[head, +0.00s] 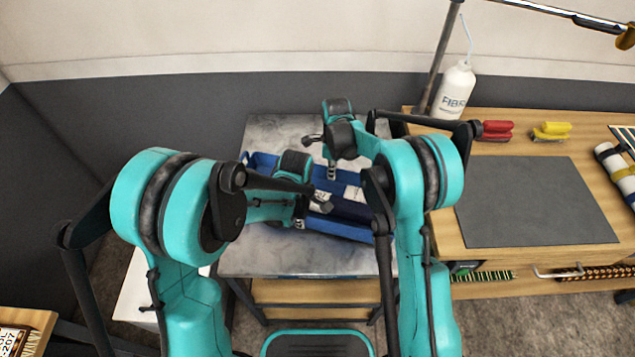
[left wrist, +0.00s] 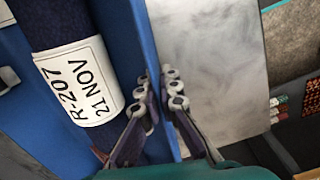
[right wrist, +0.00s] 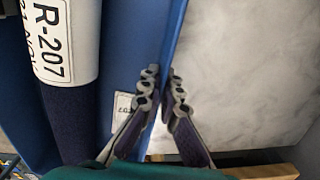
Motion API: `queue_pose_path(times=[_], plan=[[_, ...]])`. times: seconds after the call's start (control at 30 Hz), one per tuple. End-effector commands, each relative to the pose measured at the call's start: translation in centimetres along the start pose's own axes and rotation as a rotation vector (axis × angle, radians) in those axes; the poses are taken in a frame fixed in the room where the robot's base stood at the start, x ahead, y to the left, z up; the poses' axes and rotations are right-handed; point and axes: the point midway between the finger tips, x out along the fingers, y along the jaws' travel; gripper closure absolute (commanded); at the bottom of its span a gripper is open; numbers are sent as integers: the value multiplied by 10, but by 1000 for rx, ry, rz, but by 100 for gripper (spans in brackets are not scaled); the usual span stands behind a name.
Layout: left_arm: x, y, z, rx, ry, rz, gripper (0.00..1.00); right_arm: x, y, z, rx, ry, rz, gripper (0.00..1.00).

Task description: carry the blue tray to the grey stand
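The blue tray (head: 337,228) is over the mottled grey top of the grey stand (head: 250,262). I cannot tell whether it rests on the top or hangs slightly above it. A dark blue roll with a white label reading R-207 (left wrist: 80,82) lies in the tray. My left gripper (head: 299,224) is at the tray's near side, its fingers closed on either side of the wall (left wrist: 163,125). My right gripper (head: 331,172) is at the far side, its fingers closed about that wall (right wrist: 167,45). My arms hide parts of the tray.
A wooden bench stands to the right, with a dark mat (head: 535,200), a white bottle (head: 455,88), a red brush (head: 495,131) and a yellow brush (head: 551,132). A grey wall is behind the stand. Bare stand top shows around the tray.

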Motion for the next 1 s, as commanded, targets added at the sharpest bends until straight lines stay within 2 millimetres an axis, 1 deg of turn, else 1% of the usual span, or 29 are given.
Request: queue_pose_path(times=[0.03,0.17,0.2,0.27,0.3,0.57,0.63,0.77,1.0], plan=[[5,0,0,0,0,0,100,5,0,0,0,0,0,100],[13,0,0,0,0,0,100,13,0,0,0,0,0,100],[14,0,0,0,0,0,95,14,0,0,0,0,0,95],[11,0,0,0,0,0,79,11,0,0,0,0,0,79],[11,0,0,0,0,0,74,11,0,0,0,0,0,74],[10,0,0,0,0,0,74,11,0,0,0,0,0,74],[8,0,0,0,0,0,74,11,0,0,0,0,0,74],[-8,0,0,0,0,0,74,11,0,0,0,0,0,74],[-61,0,0,0,0,0,74,11,0,0,0,0,0,74]])
